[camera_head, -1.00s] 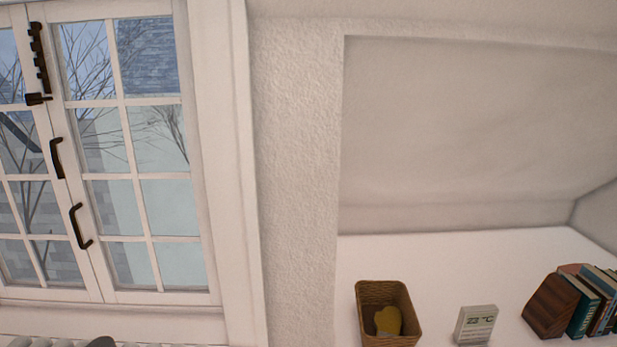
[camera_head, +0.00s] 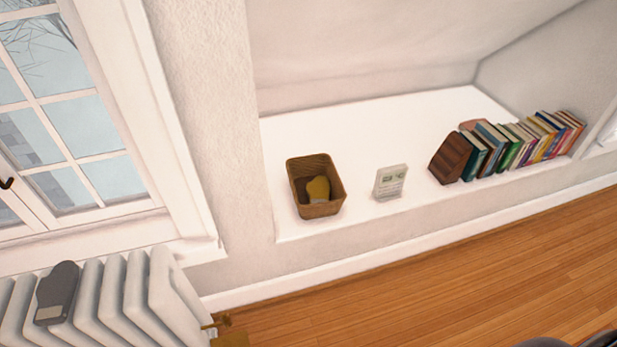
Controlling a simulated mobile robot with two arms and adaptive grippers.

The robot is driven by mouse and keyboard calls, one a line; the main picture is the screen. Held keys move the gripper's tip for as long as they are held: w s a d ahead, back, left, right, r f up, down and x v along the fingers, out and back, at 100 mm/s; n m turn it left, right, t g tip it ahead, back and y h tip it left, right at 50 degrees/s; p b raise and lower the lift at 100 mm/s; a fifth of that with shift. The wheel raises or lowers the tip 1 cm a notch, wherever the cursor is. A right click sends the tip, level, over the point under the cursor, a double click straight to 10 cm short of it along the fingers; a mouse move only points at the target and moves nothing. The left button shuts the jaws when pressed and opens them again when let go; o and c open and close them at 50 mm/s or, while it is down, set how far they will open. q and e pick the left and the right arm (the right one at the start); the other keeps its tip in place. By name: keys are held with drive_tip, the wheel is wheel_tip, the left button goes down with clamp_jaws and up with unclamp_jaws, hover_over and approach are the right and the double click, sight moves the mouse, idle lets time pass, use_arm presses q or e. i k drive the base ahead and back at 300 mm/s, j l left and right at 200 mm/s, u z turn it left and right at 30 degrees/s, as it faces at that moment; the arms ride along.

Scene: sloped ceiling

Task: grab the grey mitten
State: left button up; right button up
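A grey mitten (camera_head: 58,288) with a lighter grey cuff lies on top of the white radiator (camera_head: 120,290) at the lower left. Its rounded end points up and away, and its cuff is nearer the picture's bottom. Nothing covers it. Neither of my grippers can be made out in this view.
A white-framed window (camera_head: 90,140) is above the radiator. The wooden floor (camera_head: 430,285) in front looks clear.

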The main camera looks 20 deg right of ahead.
sight(55, 293)
drive_tip(key=u, duration=1.4)
drive_tip(key=i+j+z, duration=0.1)
drive_tip(key=j+z, duration=0.2)
drive_tip(key=z, duration=0.2)
drive_tip(key=i+j+z, duration=0.1)
drive_tip(key=j+z, duration=0.25)
drive_tip(key=z, duration=0.15)
